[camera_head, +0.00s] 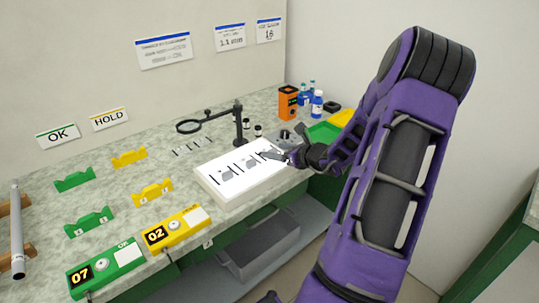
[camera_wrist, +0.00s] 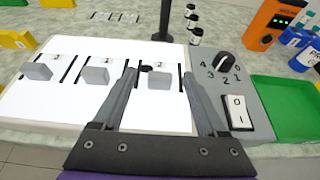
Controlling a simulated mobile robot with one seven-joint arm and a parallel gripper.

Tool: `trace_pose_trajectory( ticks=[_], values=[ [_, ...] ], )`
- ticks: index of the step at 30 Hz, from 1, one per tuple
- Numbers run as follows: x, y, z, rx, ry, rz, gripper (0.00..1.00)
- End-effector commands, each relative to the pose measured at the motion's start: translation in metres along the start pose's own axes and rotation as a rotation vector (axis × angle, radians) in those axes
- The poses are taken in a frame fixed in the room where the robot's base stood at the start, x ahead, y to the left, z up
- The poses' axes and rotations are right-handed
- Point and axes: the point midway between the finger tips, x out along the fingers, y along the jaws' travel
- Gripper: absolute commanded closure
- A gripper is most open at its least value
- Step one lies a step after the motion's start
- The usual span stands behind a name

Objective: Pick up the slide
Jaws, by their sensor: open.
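A lit white panel (camera_head: 215,188) carries thin black strips and small grey pieces; which of these is the slide I cannot tell. In the wrist view, three grey pieces stand in a row on the white panel (camera_wrist: 50,105): a left one (camera_wrist: 38,71), a middle one (camera_wrist: 95,77) and a right one (camera_wrist: 160,81). Small pale labels lie behind them. My gripper (camera_wrist: 160,74) is open, its fingers on either side of the right grey piece. In the head view my gripper (camera_head: 284,156) is at the panel's right end. Whether the fingers touch anything is unclear.
A control strip with a black knob (camera_wrist: 229,62) and white rocker switch (camera_wrist: 237,112) lies right of the panel. A magnifier stand (camera_head: 239,122) and small vials (camera_head: 258,130) are behind. A green tray (camera_head: 323,132), orange device (camera_head: 288,102) and blue bottles (camera_head: 316,104) are to the right.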

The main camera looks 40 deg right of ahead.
Motion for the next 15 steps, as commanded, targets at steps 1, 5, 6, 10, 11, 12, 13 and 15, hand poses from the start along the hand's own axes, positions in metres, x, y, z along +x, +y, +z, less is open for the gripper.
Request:
trace_pose_trajectory(
  ticks=[1,5,6,10,11,12,13,15],
  values=[
    [0.0054,0.0002,-0.0002,0.000,-0.001,0.001,0.25],
    [0.0093,-0.0001,0.0000,0.000,0.000,0.000,0.25],
    [0.0092,-0.0001,0.0001,0.000,0.000,0.000,0.25],
    [0.0088,-0.0002,0.0001,0.000,0.000,-0.001,0.27],
    [0.0088,-0.0001,0.0001,0.000,0.000,-0.001,0.32],
    [0.0087,-0.0002,0.0001,0.000,0.000,-0.001,0.39],
    [0.0087,-0.0002,0.0001,0.000,0.000,-0.001,0.45],
    [0.0086,-0.0002,0.0001,0.000,0.000,-0.001,0.57]
  ],
)
